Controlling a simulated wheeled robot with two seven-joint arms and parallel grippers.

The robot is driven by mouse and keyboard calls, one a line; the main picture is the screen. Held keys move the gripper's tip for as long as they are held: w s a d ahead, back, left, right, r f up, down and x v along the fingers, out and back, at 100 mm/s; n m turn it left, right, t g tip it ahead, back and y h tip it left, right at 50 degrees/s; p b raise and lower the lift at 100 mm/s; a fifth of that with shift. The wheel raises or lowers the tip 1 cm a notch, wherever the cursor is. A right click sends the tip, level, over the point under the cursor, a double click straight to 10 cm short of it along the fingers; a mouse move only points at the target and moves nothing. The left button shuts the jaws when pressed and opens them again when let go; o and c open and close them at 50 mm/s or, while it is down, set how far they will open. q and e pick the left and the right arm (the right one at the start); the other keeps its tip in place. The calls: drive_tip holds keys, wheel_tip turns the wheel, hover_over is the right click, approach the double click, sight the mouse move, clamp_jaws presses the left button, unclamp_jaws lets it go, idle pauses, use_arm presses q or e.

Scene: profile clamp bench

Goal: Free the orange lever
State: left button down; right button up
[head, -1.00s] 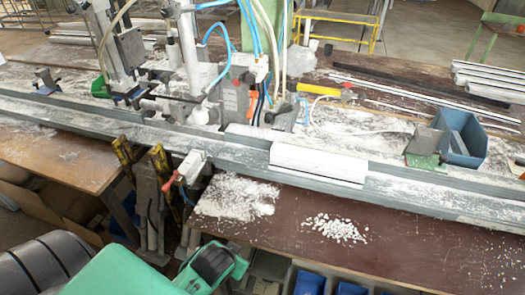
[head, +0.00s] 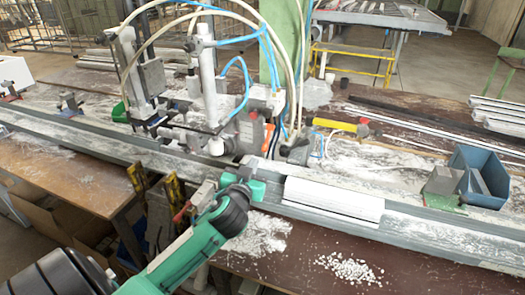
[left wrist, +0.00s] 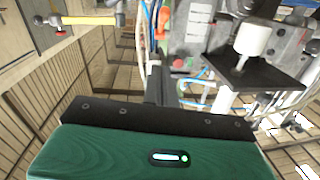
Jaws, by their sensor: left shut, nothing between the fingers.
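A small orange part (head: 268,136), which I take for the orange lever, stands at the right side of the grey clamp machine behind the profile rail. Cables and grey parts partly hide it. In the left wrist view an orange patch (left wrist: 179,63) shows just beyond the fingers; I cannot tell if it is the same part. My left gripper (head: 251,173) is over the rail, in front of the machine and apart from the orange part in the head view. Its fingers (left wrist: 157,82) are together and hold nothing. My right gripper is out of view.
A white profile block (head: 333,198) lies on the rail (head: 430,228) right of my gripper. A hammer with a yellow handle (head: 336,125) lies behind. A blue bin (head: 484,178) stands at right. Blue hoses (head: 240,70) hang around the machine. White granules (head: 347,268) lie in front.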

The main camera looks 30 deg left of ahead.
use_arm(q)
drive_tip(key=p, duration=0.3)
approach(266, 144)
wheel_tip(266, 144, up, 3)
drive_tip(key=w, duration=0.3)
drive_tip(key=shift+w+a+f, duration=0.5)
drive_tip(key=shift+w+f, duration=0.1)
drive_tip(key=shift+f, duration=0.15)
drive_tip(key=shift+w+a+f, duration=0.55)
drive_tip(key=shift+w+f, duration=0.05)
drive_tip(key=shift+f, duration=0.15)
drive_tip(key=f+b, duration=0.1)
drive_tip(key=w+f+b, duration=0.1)
drive_tip(key=f+b, duration=0.1)
drive_tip(key=b, duration=0.1)
drive_tip(key=shift+w+a+f, duration=0.15)
drive_tip(key=shift+w+a, duration=0.05)
drive_tip(key=shift+w, duration=0.15)
